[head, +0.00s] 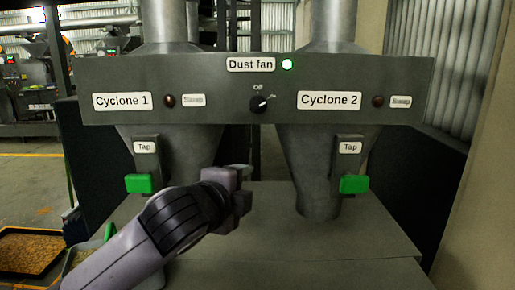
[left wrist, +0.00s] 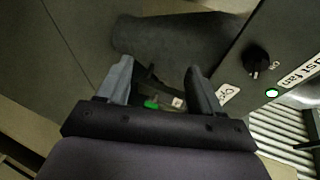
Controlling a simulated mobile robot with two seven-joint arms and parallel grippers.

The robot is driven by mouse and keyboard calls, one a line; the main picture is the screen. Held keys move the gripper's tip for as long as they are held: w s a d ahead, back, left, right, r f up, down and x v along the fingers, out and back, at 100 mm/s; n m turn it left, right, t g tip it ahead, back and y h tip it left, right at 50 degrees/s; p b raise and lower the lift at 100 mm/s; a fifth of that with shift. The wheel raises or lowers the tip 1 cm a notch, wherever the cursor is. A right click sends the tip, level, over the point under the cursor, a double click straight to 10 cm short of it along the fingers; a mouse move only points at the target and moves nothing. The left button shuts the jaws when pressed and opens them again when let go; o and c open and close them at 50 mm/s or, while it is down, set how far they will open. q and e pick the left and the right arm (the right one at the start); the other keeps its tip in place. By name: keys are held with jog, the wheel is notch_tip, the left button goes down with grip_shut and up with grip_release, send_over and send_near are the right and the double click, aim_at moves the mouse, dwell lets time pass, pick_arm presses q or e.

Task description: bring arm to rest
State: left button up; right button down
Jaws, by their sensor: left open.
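My left gripper (head: 240,190) is in front of the two cyclones, between the cone of Cyclone 1 (head: 182,150) and the cone of Cyclone 2 (head: 310,160), below the control panel (head: 225,75). In the left wrist view its two fingers (left wrist: 162,82) stand apart with nothing held between them. A green tap handle (left wrist: 151,104) shows beyond the fingers in that view. The right gripper is not in view.
The dust fan knob (head: 259,104) points toward On, and the fan light (head: 287,64) is green. Green tap handles sit at left (head: 139,184) and right (head: 354,184). A grey bench top (head: 330,235) lies below. A tray of grain (head: 30,250) is at lower left.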

pick_arm(q)
jog(key=s+a+f+n+g+y, duration=0.1)
jog(key=s+a+f+n+g, duration=0.35)
jog(key=f, duration=0.65)
jog(key=s+a+f+n+g+y, duration=0.1)
jog(key=s+a+f+n, duration=0.4)
jog(key=s+f, duration=0.4)
jog(key=s+a+f+n+g+y, duration=0.1)
jog(key=s+a+f+n+g, duration=0.1)
jog(key=s+a+f+n, duration=0.6)
jog(key=s+a+f+n+g+y, duration=0.2)
jog(key=s+a+f+g, duration=0.15)
jog(key=s, duration=0.75)
jog(key=w+d+f+t+h, duration=0.2)
jog(key=w+d+f+t, duration=0.2)
jog(key=f, duration=0.6)
jog(key=shift+w+t, duration=1.3)
jog(key=shift+t, duration=0.5)
